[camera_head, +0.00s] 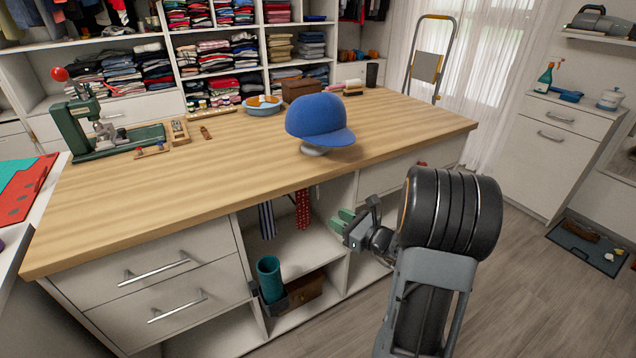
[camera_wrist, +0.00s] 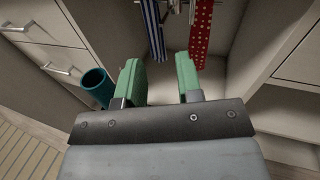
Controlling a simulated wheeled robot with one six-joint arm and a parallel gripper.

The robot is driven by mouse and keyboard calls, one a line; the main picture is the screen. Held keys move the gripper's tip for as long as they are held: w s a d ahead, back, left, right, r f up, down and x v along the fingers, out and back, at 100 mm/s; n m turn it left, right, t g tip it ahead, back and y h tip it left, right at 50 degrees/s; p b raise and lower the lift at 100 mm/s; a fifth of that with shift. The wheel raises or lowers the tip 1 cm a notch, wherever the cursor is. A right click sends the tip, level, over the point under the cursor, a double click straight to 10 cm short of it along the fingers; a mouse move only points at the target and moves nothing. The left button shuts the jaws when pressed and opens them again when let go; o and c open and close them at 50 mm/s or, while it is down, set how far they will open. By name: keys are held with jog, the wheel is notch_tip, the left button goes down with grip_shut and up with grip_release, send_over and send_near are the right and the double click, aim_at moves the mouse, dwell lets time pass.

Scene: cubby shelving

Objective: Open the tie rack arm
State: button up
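Two ties hang inside an open cubby under the wooden counter: a blue-and-white striped tie (camera_head: 267,220) and a red tie with pale dots (camera_head: 303,210). In the wrist view the striped tie (camera_wrist: 154,30) and the red tie (camera_wrist: 201,30) hang side by side at the top. Small metal parts of the tie rack (camera_wrist: 177,6) show between them, cut off by the upper edge. My gripper (camera_head: 343,220) is at the cubby's front, to the right of the ties. Its green fingers (camera_wrist: 160,80) are apart with nothing between them, short of the ties.
A teal cylinder (camera_head: 269,279) stands at the cubby's front left, also in the wrist view (camera_wrist: 97,86). A brown box (camera_head: 303,289) sits low in the cubby. Drawers with bar handles (camera_head: 155,270) flank it on the left. The counter (camera_head: 230,165) overhangs above.

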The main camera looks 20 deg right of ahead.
aim_at(317, 192)
jog(key=w, duration=0.4)
jog(key=w+m+t+h, duration=0.1)
jog(key=w, duration=0.4)
jog(key=w+a+m, duration=0.1)
jog(key=w, duration=0.3)
jog(key=shift+w+r+h+b, duration=0.2)
jog(key=shift+h+b, duration=0.15)
jog(key=shift+h, duration=0.05)
jog(key=shift+c, duration=0.5)
grip_shut()
